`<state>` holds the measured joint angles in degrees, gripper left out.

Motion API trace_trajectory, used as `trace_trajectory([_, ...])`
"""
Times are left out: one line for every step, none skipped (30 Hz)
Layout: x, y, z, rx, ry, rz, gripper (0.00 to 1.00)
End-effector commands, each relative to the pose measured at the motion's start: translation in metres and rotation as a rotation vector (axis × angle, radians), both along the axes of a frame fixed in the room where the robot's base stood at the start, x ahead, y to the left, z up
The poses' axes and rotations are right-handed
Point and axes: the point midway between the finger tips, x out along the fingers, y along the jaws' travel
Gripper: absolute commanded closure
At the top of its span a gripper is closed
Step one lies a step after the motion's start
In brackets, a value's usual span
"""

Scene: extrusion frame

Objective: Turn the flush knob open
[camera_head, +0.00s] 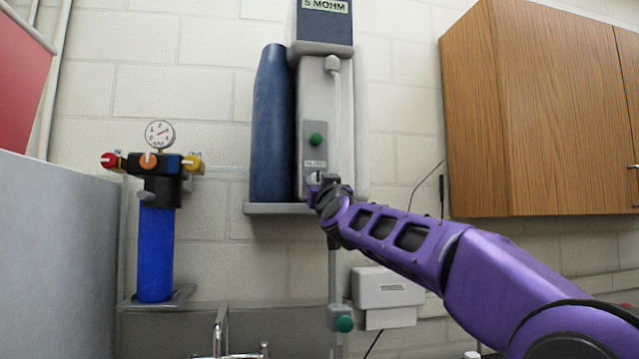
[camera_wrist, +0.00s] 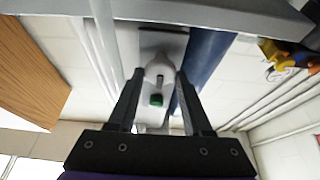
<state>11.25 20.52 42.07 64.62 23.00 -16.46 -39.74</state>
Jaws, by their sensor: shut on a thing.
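The flush knob (camera_wrist: 159,70) is a pale grey, rounded knob with a dark mark, seen between my two dark fingertips in the wrist view. In the head view my gripper (camera_head: 318,182) mostly covers it, just below a small label on the white purifier's front plate. My gripper also shows in the wrist view (camera_wrist: 160,79). It is shut on the knob, one finger on each side. A green round knob (camera_head: 316,140) sits above the label; it also shows in the wrist view (camera_wrist: 156,100). How far the flush knob is turned is hard to tell.
A tall blue cylinder (camera_head: 272,125) stands beside the purifier (camera_head: 343,110) on a shelf. A filter with gauge (camera_head: 156,240) is at left, a wooden cabinet (camera_head: 540,110) at right. A faucet (camera_head: 221,330) and a green-tipped hanging nozzle (camera_head: 343,323) are below.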

Motion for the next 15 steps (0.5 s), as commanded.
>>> trace_trajectory([0.0000, 0.0000, 0.0000, 0.000, 0.000, 0.000, 0.88])
trace_trajectory([0.0000, 0.0000, 0.0000, 0.000, 0.000, 0.000, 0.93])
trace_trajectory([-0.0001, 0.0001, 0.0001, 0.000, 0.000, 0.000, 1.00])
trace_trajectory([-0.0001, 0.0001, 0.0001, 0.000, 0.000, 0.000, 1.00])
trace_trajectory([-0.0001, 0.0001, 0.0001, 0.000, 0.000, 0.000, 1.00])
trace_trajectory([0.0000, 0.0001, 0.0000, 0.000, 0.000, 0.000, 1.00])
trace_trajectory([-0.0001, 0.0000, -0.0001, -0.001, 0.000, 0.001, 1.00])
trace_trajectory([0.0000, 0.0000, -0.0003, -0.003, -0.001, 0.000, 1.00])
trace_trajectory([0.0000, 0.0000, -0.0006, -0.006, -0.002, 0.000, 1.00])
trace_trajectory([0.0001, 0.0000, -0.0009, -0.011, -0.003, 0.001, 1.00])
trace_trajectory([0.0002, -0.0001, -0.0014, -0.016, -0.005, 0.001, 1.00])
trace_trajectory([0.0001, 0.0000, -0.0017, -0.026, -0.008, 0.001, 1.00])
trace_trajectory([0.0000, -0.0001, -0.0018, -0.034, -0.011, 0.000, 1.00])
trace_trajectory([0.0000, -0.0003, -0.0020, -0.044, -0.014, 0.001, 1.00])
trace_trajectory([0.0001, -0.0002, -0.0026, -0.060, -0.018, 0.001, 1.00])
